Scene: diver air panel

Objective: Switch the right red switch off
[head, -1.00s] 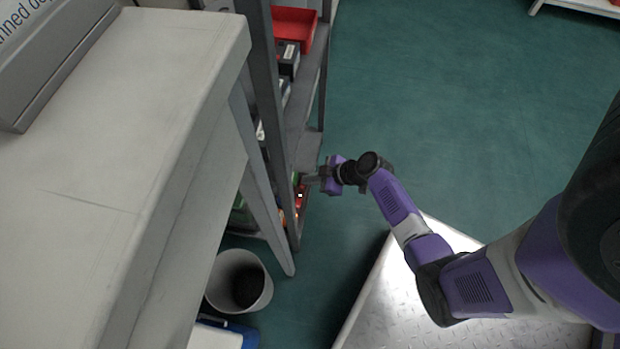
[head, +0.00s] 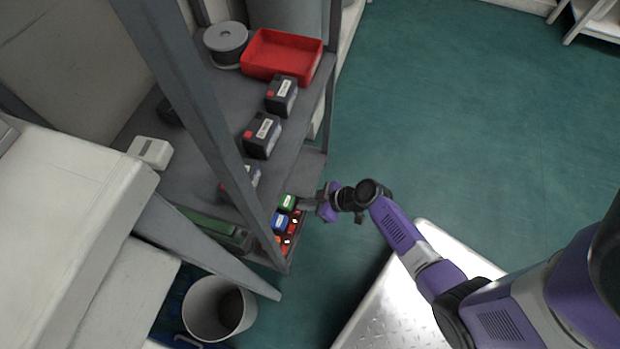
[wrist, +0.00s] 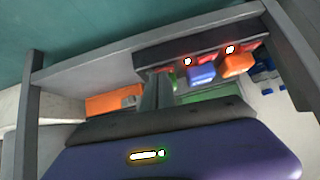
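Two small red switches, each with a bright white spot, sit on a dark strip at the shelf edge. In the wrist view one red switch (wrist: 188,62) is left and the other red switch (wrist: 230,49) is right. In the head view they are tiny, one upper (head: 294,222) and one lower (head: 288,242). My gripper (head: 306,204) is beside the shelf edge, close to the upper switch. In the wrist view its fingers (wrist: 159,88) are together with nothing visible between them, left of both switches. I cannot tell whether they touch the strip.
Green (head: 288,201) and blue (head: 280,221) blocks sit beside the switches. A grey shelf post (head: 215,120) stands left. Dark boxes (head: 263,136) and a red tray (head: 282,55) are on the shelf above. A white bin (head: 215,308) stands below. Green floor right is open.

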